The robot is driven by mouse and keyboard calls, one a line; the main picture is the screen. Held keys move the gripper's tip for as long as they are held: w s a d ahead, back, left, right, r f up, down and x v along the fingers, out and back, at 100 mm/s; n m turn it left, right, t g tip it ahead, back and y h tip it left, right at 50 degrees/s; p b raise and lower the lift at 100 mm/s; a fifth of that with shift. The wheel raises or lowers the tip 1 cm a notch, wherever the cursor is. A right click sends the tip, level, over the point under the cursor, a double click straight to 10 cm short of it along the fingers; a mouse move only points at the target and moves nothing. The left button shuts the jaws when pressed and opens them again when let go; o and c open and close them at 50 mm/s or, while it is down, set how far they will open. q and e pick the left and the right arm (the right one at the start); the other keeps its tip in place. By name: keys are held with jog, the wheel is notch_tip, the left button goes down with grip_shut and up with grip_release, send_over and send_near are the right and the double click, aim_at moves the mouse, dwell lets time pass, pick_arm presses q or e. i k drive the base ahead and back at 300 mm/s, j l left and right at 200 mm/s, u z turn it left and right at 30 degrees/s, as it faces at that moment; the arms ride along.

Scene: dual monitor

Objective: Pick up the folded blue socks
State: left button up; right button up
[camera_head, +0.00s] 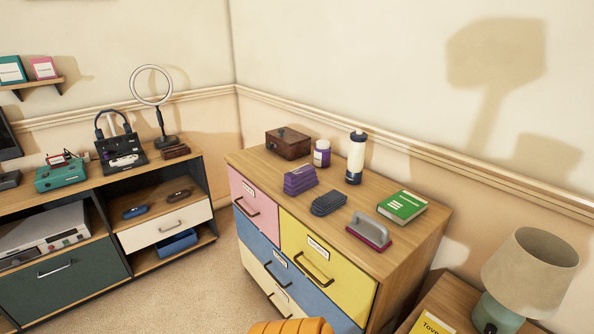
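A dark blue-grey ribbed, folded item (328,203), which looks like the folded socks, lies on the wooden top of the dresser (262,160) near its front edge. A purple folded stack (300,180) lies just behind it to the left. A grey-handled brush-like tool (371,230) with a dark red base sits to its right. Neither of my grippers shows in the head view.
The dresser top also holds a brown wooden box (288,143), a purple jar (321,154), a white bottle (356,158) and a green book (402,207). A lamp (528,275) stands on a table at right. An orange object (291,326) shows at the bottom edge. Carpet is clear at left.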

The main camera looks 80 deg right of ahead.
aim_at(328, 203)
jog(key=z, duration=2.95)
jog(key=i+j+z, duration=0.3)
jog(key=j+z, duration=0.3)
jog(key=i+j+z, duration=0.15)
jog(key=j+z, duration=0.2)
jog(key=j, duration=0.2)
jog(key=i+j+z, duration=0.1)
jog(key=j+z, duration=0.5)
jog(key=j, duration=0.25)
